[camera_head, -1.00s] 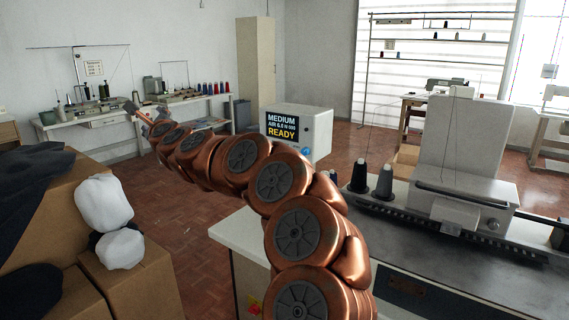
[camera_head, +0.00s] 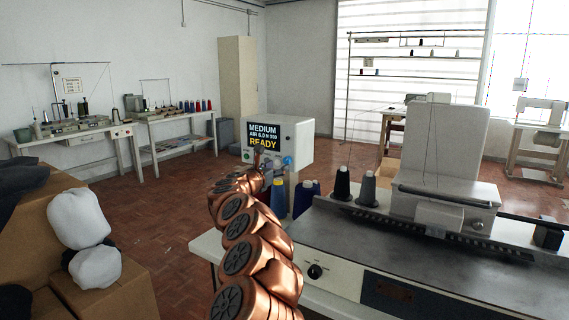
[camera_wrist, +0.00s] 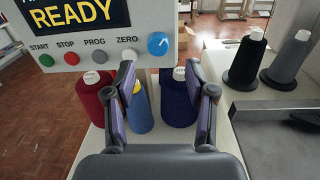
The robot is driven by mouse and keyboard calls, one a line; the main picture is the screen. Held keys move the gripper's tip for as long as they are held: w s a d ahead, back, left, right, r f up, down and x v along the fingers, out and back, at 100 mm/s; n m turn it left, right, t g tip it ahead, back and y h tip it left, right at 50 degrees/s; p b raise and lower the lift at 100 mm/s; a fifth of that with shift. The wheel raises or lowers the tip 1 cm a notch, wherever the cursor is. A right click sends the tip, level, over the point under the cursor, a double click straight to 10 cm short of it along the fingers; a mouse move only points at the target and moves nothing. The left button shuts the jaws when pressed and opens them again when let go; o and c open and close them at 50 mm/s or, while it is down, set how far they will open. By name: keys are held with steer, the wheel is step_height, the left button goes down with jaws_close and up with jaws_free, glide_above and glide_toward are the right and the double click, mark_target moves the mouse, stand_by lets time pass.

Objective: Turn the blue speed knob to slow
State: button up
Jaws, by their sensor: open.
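The blue knob (camera_wrist: 158,44) is at the right end of the button row on the white control box (camera_head: 298,141); it shows small in the head view (camera_head: 287,160). It has a pale mark, whose setting I cannot read. The box's screen (camera_head: 263,136) reads MEDIUM, an air line and READY. My gripper (camera_wrist: 160,72) is open and empty in the wrist view, its fingers lower in the picture than the knob, one to each side, apart from it. In the head view, my gripper (camera_head: 262,158) is small, in front of the box.
Green, red, grey and white buttons (camera_wrist: 131,54) sit left of the knob. Red, blue and dark blue (camera_wrist: 178,100) thread cones stand below the box. Dark and grey cones (camera_head: 366,188) stand to the right, beside the machine (camera_head: 441,150). Cartons (camera_head: 110,285) stand at the left.

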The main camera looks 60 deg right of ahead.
mark_target(286, 161)
steer(key=shift+d+r+p, duration=0.1)
steer(key=shift+d+p, duration=0.2)
steer(key=shift+d, duration=0.75)
steer(key=shift+w+d, duration=0.25)
steer(key=shift+d, duration=0.2)
steer(key=shift+s+d+p, duration=0.1)
steer(key=shift+d+p, duration=0.3)
steer(key=shift+d, duration=0.2)
steer(key=shift+w+d+p, duration=0.2)
steer(key=shift+d+p, duration=0.1)
steer(key=shift+d, duration=0.45)
jaws_close()
